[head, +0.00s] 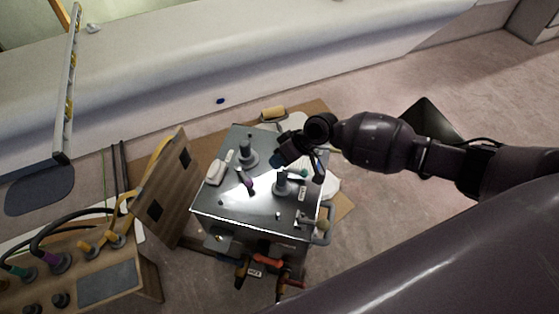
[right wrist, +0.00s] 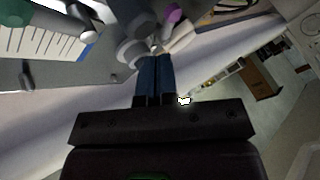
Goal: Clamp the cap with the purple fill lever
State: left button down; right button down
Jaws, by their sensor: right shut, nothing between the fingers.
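A lever with purple (head: 245,179) lies on the grey metal top of a cart (head: 225,207). A purple tip (right wrist: 173,15) also shows in the right wrist view, just beyond my fingertips. A grey round fitting with a post (head: 247,156) stands near the back of the top, and a second grey fitting (head: 283,186) stands nearer the front right. I cannot tell which is the cap. My right gripper (head: 280,161) is over the top between these fittings; its blue fingers (right wrist: 154,58) are shut and empty. Contact with the lever is unclear. My left gripper is out of view.
A wooden board (head: 163,187) and a panel with cables (head: 90,280) stand left.

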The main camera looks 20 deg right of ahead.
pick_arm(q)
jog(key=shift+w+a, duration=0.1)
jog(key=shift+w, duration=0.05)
pick_arm(e)
jog(key=shift+f, duration=0.1)
